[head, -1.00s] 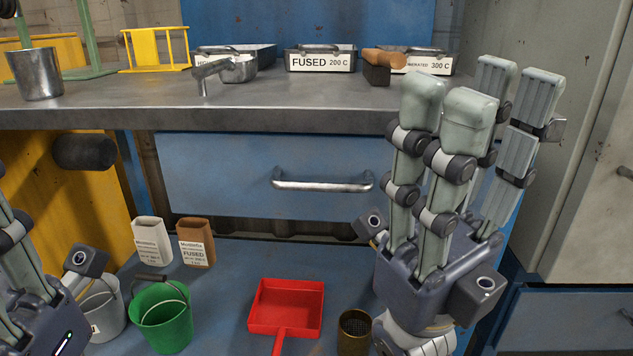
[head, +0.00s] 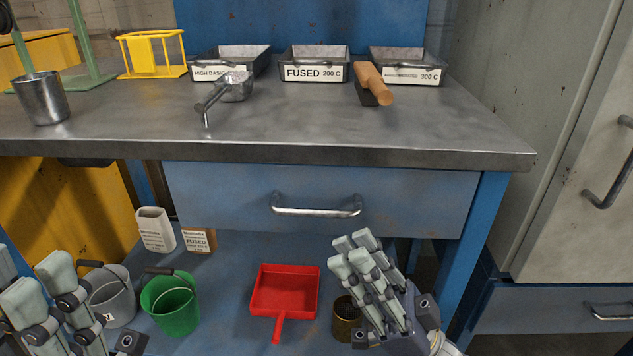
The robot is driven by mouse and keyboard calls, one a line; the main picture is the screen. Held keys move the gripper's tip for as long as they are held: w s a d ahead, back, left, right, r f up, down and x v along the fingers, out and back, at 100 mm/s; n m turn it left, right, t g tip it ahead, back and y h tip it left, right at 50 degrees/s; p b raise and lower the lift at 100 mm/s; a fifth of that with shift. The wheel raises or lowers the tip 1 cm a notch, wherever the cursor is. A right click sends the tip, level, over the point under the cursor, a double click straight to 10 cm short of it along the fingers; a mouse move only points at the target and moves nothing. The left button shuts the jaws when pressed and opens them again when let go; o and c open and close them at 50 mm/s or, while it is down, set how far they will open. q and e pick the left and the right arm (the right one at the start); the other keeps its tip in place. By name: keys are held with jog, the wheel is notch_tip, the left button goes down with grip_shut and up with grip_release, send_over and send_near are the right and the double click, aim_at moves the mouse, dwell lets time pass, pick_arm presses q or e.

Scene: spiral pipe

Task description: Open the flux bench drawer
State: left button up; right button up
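The flux bench drawer (head: 400,200) is a blue front under the grey bench top (head: 330,130). It looks shut, flush below the top. Its silver bar handle (head: 316,210) runs level across the middle and is uncovered. My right gripper (head: 355,248) is below and right of the handle, its pale fingers pointing up toward the drawer. It appears empty with its finger pads apart, and it does not hold the handle. My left gripper (head: 42,275) is at the lower left, far from the drawer, partly cut off by the picture edge.
The lower shelf holds a red dustpan (head: 285,290), a green bucket (head: 171,303), a grey bucket (head: 112,298) and a brass-coloured can (head: 346,318). Labelled trays (head: 314,65), a metal scoop (head: 232,90) and a wooden-handled tool (head: 374,84) lie on the bench top.

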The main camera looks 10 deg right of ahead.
aim_at(316, 209)
jog(key=w+d+f+m+g+h, duration=0.1)
jog(key=w+d+f+m+h, duration=0.1)
jog(key=w+d+f+m, duration=0.15)
jog(key=shift+n, duration=0.25)
jog(key=x, duration=0.7)
jog(key=b+x, duration=0.1)
jog(key=x, duration=0.2)
jog(key=shift+s+a, duration=0.25)
jog(key=shift+a, duration=0.15)
grip_shut()
